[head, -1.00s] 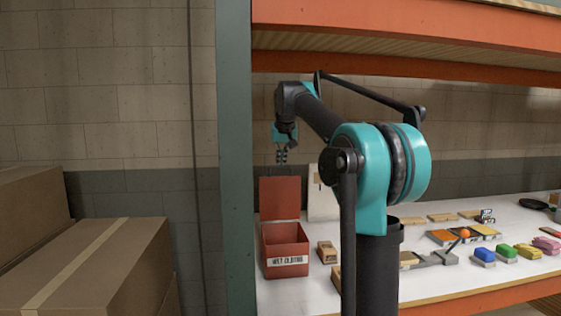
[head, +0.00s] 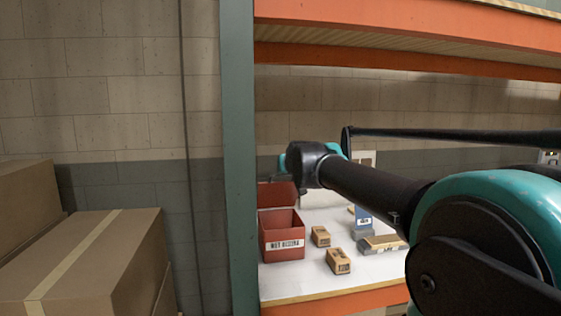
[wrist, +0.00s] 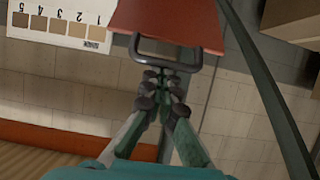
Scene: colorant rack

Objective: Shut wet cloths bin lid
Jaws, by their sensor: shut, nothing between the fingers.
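The red wet cloths bin (head: 283,243) stands at the left end of the shelf with its white label facing me. Its red lid (head: 278,195) is open, raised at the back of the bin, and the bin's mouth is uncovered. In the wrist view the lid (wrist: 172,18) shows at the top, with a dark loop handle (wrist: 165,65) at its edge. My gripper (wrist: 165,82) is shut and empty, its fingertips at the handle's bar; whether they touch cannot be told. In the head view the fingers are hidden behind my wrist and the lid.
Small cardboard boxes (head: 338,261) stand right of the bin. A green post (head: 238,160) rises just left of it. Large cartons (head: 95,265) are stacked at the far left. A numbered swatch card (wrist: 65,25) shows in the wrist view.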

